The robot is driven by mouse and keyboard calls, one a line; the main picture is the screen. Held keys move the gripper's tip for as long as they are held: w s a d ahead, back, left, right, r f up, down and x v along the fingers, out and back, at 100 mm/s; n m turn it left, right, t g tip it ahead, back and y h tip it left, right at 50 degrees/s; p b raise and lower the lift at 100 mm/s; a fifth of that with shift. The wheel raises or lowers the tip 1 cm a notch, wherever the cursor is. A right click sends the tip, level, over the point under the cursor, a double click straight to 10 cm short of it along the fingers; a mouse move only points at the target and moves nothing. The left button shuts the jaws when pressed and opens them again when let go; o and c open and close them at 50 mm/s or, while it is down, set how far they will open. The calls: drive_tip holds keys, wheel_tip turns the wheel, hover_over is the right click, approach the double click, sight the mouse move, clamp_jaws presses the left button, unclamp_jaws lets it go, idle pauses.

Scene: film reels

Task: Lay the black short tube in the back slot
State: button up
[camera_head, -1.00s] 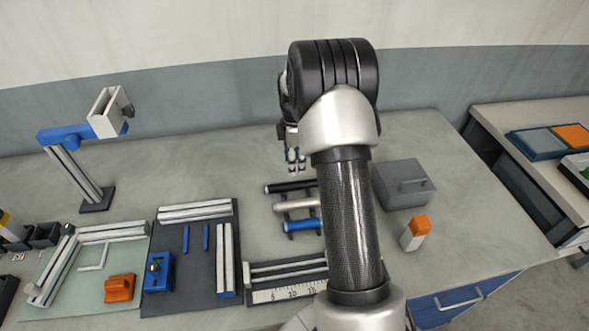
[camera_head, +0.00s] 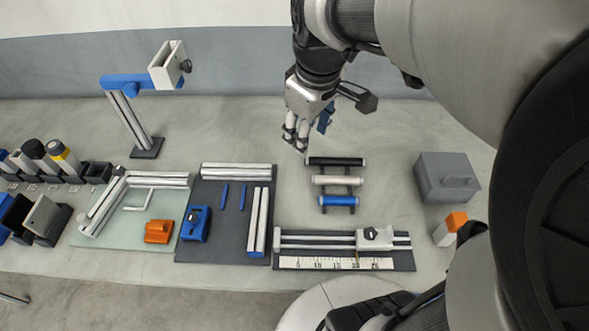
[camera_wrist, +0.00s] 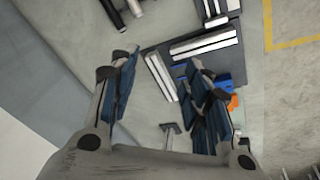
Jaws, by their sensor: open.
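A black tube (camera_head: 337,161) lies across the back of a small dark rack (camera_head: 349,190), with a silver tube (camera_head: 337,180) in the middle and a blue tube (camera_head: 338,201) in front. The black one looks the longest of the three. My gripper (camera_head: 296,143) is open and empty, above the table, up and left of the black tube in the head view and apart from it. In the wrist view the spread fingers (camera_wrist: 163,68) have only table and boards between them. The black tube (camera_wrist: 112,14) and silver tube (camera_wrist: 135,8) show there at the top left, partly cut off.
A dark board (camera_head: 211,231) with rails and thin blue pieces lies left of the rack. A ruler fixture (camera_head: 343,262) is in front. A grey box (camera_head: 446,178) and an orange-topped block (camera_head: 449,228) stand right. A camera stand (camera_head: 128,118) rises at the back left.

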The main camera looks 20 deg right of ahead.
drive_tip(key=s+a+m+t, duration=0.1)
drive_tip(key=s+a+m, duration=0.1)
drive_tip(key=s, duration=0.5)
drive_tip(key=s+a+m, duration=0.3)
drive_tip(key=s+a, duration=0.2)
drive_tip(key=s, duration=0.2)
drive_tip(key=shift+s+f+t+y, duration=0.3)
drive_tip(key=shift+s+t, duration=0.05)
drive_tip(key=shift+t, duration=0.05)
drive_tip(key=shift+d+m, duration=0.1)
drive_tip(key=shift+m, duration=0.2)
